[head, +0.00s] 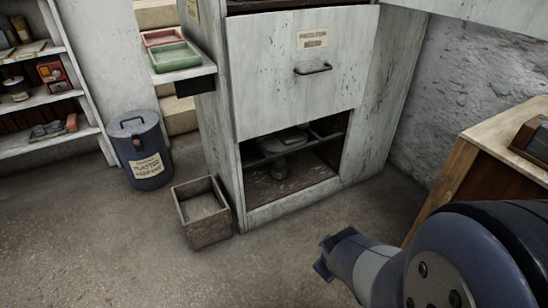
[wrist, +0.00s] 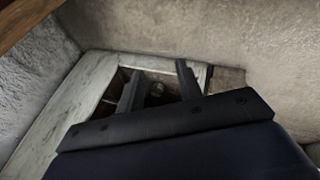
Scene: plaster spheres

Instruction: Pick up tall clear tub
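I cannot make out a tall clear tub in either view. In the head view my arm reaches in from the lower right, and its end (head: 328,258) is over the floor in front of the cabinet. In the wrist view my gripper (wrist: 159,70) has its two dark fingers spread apart, with no held object between them.
A worn white cabinet (head: 310,84) has an open lower bay with a dark metal object (head: 280,166) inside. A wooden box (head: 202,213) and a lidded blue-grey bin (head: 141,150) stand left. Shelves (head: 44,95) are far left, a wooden desk (head: 450,190) right. Floor in front is clear.

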